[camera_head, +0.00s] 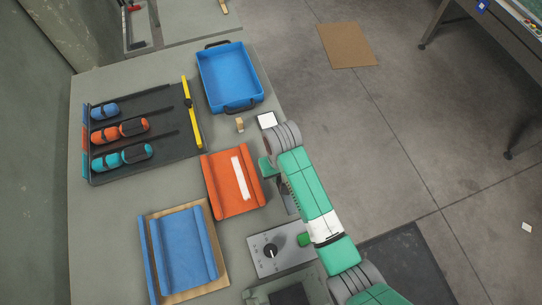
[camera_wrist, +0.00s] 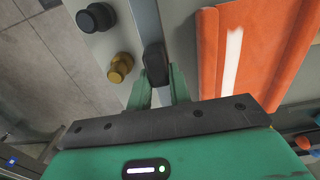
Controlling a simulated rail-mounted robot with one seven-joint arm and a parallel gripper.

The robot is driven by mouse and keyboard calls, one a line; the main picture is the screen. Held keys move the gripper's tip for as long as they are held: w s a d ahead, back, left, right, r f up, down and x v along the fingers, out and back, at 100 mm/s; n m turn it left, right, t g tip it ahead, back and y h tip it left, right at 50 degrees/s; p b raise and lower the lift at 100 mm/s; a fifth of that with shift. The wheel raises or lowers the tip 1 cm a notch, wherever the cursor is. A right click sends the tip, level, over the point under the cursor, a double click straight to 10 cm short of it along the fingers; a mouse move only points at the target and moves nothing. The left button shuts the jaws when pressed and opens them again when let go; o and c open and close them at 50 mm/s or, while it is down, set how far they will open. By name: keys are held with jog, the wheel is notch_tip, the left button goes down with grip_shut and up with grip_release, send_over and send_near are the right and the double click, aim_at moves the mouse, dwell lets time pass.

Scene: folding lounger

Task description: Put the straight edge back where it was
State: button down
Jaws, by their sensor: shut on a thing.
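My gripper (camera_wrist: 160,92), with two green fingers, is shut on a dark, rounded grip (camera_wrist: 154,58) that I take to be the straight edge's handle. A grey metal strip seems to run on from it, away from the fingers. In the head view my gripper (camera_head: 281,186) is above the right part of the bench, just right of the orange tray. A grey metal piece (camera_head: 289,202) shows beside it, partly hidden by my arm. Whether it touches the bench I cannot tell.
The orange tray (camera_head: 220,185) bears a white strip. A grey panel (camera_head: 284,261) with a black knob is in front. A blue tray (camera_head: 182,249), a blue bin (camera_head: 229,100) and a dark rack (camera_head: 140,172) with several toy cars and a yellow bar (camera_head: 196,127) stand around.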

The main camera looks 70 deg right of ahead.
jog(key=w+d, duration=0.3)
jog(key=w+d+b, duration=0.1)
jog(key=d, duration=0.1)
jog(key=shift+w+f, duration=0.25)
jog(key=shift+f, duration=0.1)
jog(key=shift+w+d+f, duration=0.1)
jog(key=shift+d+f, duration=0.15)
jog(key=shift+f, duration=0.05)
jog(key=shift+f+b, duration=0.4)
jog(key=shift+f, duration=1.05)
jog(key=shift+f, duration=0.1)
jog(key=c, duration=1.3)
grip_release()
notch_tip(320, 180, up, 12)
jog(key=shift+r+p, duration=0.1)
jog(key=shift+p, duration=0.95)
